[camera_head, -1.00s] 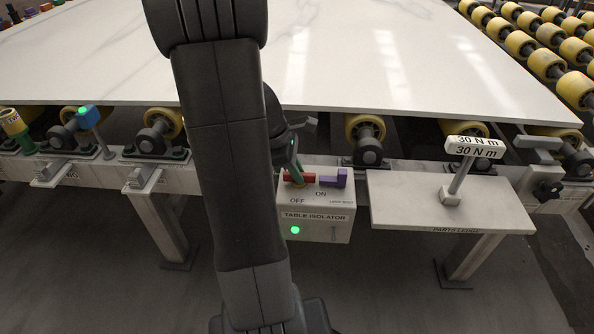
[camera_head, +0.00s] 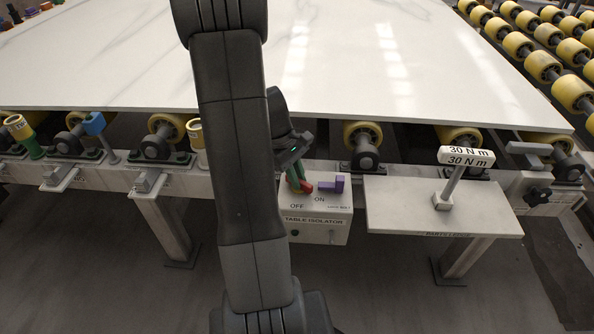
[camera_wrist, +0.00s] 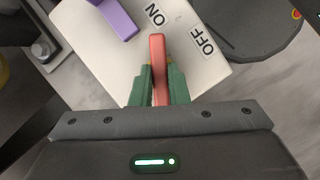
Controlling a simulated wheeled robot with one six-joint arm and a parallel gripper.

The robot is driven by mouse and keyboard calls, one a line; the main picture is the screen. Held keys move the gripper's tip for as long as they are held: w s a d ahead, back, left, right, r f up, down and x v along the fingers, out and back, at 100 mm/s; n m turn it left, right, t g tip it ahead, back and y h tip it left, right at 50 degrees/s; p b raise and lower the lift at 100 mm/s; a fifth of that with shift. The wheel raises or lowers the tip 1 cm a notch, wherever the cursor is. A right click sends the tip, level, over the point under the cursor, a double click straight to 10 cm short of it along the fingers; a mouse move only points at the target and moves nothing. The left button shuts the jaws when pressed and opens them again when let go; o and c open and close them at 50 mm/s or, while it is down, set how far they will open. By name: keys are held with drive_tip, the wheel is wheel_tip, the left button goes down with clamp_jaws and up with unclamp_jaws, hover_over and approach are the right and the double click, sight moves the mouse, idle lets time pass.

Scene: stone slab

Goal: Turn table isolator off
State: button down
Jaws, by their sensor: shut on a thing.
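The table isolator is a pale box (camera_head: 335,224) under the slab's front edge, with OFF and ON labels on top. Its red handle (camera_head: 307,187) points between the two labels, and the wrist view shows the handle (camera_wrist: 157,50) from above. My gripper (camera_wrist: 159,86) is shut on the red handle, one green finger on each side. In the head view my gripper (camera_head: 296,182) reaches down to the box top, partly hidden by my arm. A purple lock bolt (camera_head: 333,185) sits right of the handle. The lamp (camera_head: 295,232) on the box front is dark.
A large white slab (camera_head: 350,80) lies on yellow rollers behind the box. A parts ledge (camera_head: 405,205) with a 30 N m tool (camera_head: 456,175) stands at the right. A blue-topped post (camera_head: 95,124) is on the left rail.

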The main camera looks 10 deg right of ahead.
drive_tip(key=m+y+p, duration=0.1)
drive_tip(key=m, duration=0.2)
drive_tip(key=m+g+y+p, duration=0.1)
drive_tip(key=m+p, duration=0.1)
drive_tip(key=m, duration=0.1)
drive_tip(key=shift+w+d+r+m, duration=0.15)
drive_tip(key=shift+d+m, duration=0.05)
drive_tip(key=shift+m, duration=0.1)
drive_tip(key=m+y+p, duration=0.2)
drive_tip(key=m, duration=0.2)
drive_tip(key=shift+d+m, duration=0.1)
drive_tip(key=shift+m, duration=0.3)
drive_tip(key=c, duration=1.4)
unclamp_jaws()
drive_tip(key=p+v, duration=0.1)
drive_tip(key=v, duration=1.2)
drive_tip(key=shift+d+r, duration=0.2)
drive_tip(key=shift+r, duration=0.05)
